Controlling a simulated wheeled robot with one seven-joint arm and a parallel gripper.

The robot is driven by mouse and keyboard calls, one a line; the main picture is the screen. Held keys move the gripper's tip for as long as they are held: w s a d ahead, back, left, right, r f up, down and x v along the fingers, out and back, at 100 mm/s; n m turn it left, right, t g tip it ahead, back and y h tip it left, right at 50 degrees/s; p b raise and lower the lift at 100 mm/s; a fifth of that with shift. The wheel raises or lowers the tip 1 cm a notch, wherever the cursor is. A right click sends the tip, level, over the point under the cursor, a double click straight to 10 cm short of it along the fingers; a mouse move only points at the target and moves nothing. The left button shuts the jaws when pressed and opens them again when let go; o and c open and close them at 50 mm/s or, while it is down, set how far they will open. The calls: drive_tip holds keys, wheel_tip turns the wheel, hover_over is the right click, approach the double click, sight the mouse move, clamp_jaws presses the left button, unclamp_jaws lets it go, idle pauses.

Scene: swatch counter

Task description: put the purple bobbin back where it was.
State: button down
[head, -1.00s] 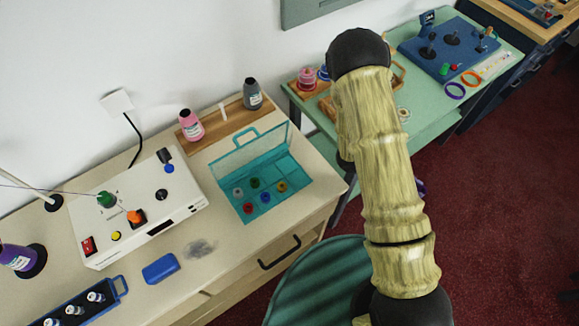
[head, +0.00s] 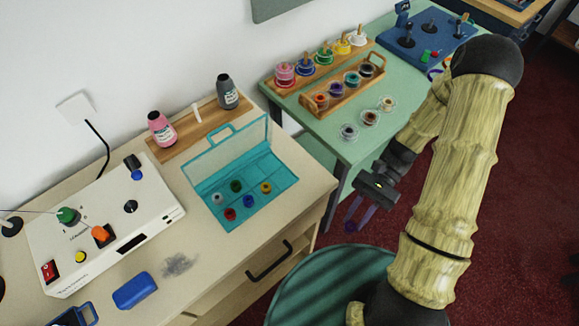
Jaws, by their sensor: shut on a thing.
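My gripper (head: 356,217) hangs past the front edge of the green table, over the red floor. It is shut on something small. Purple shows around its fingers, fitting the purple bobbin, but finger and bobbin are hard to tell apart here. An open teal bobbin case (head: 208,182) stands on the cream counter, left of my gripper. It holds several bobbins: whitish, green, red, blue and yellow. Its back right compartment looks empty. A wooden bobbin tray (head: 313,115) on the green table holds several more bobbins, with three loose clear bobbins (head: 370,118) before it.
Thread spools stand on a wooden rack (head: 272,84) behind the tray. The cream counter (head: 200,270) holds a white machine (head: 152,215), a blue block (head: 135,290) and two bottles. A round teal stool (head: 315,285) is below my gripper. A gap separates counter and table.

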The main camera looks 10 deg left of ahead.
drive_tip(key=w+a+r+m+t+y+b, duration=0.1)
drive_tip(key=w+r+m+t+y, duration=0.1)
drive_tip(key=w+m+t, duration=0.3)
drive_tip(key=w+a+r+m+t+y+b, duration=0.2)
drive_tip(key=w+m+t+y, duration=0.2)
drive_tip(key=w, duration=0.5)
drive_tip(key=shift+a+m+t, duration=0.15)
drive_tip(key=shift+m+t, duration=0.65)
drive_tip(key=shift+m, duration=0.3)
drive_tip(key=shift+w, duration=0.1)
hover_over(279, 165)
drive_tip(key=d, duration=0.1)
drive_tip(key=shift+w+d+p, duration=0.15)
drive_tip(key=shift+d+p, duration=0.05)
drive_tip(key=shift+p, duration=0.25)
drive_tip(key=shift+a+y, duration=0.3)
drive_tip(key=f, duration=0.2)
drive_tip(key=shift+a+f, duration=0.4)
drive_tip(key=shift+f, duration=0.3)
